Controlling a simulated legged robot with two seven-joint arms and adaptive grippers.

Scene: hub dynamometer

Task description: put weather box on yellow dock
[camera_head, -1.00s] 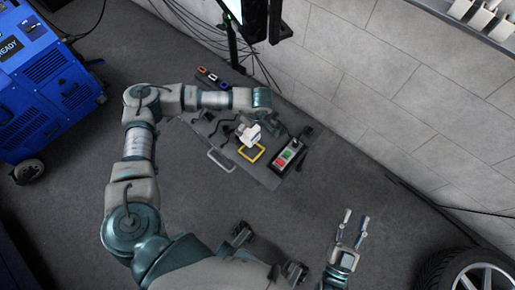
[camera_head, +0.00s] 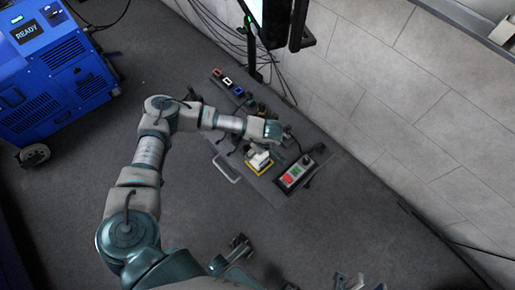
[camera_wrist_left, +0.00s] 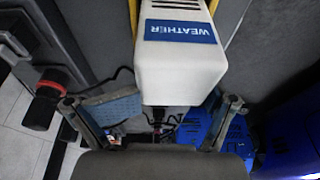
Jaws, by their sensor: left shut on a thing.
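The weather box (camera_head: 258,160) is white; its blue WEATHER label shows in the left wrist view (camera_wrist_left: 181,31). It is over the yellow dock (camera_head: 263,173) on the grey cart, covering most of it. Yellow edges of the dock show on both sides of the box in the left wrist view (camera_wrist_left: 213,9). I cannot tell whether the box touches the dock. My left gripper (camera_wrist_left: 152,108) is shut on the near end of the box, a finger at each side. My right gripper (camera_head: 350,279) is at the bottom edge of the head view, partly cut off, fingers apart and empty.
A control box with green and red buttons (camera_head: 295,174) stands right of the dock. Several small coloured connectors (camera_head: 228,81) line the cart's far left end. A cart handle (camera_head: 227,169) is on the near side. A blue machine (camera_head: 55,75) stands at the left.

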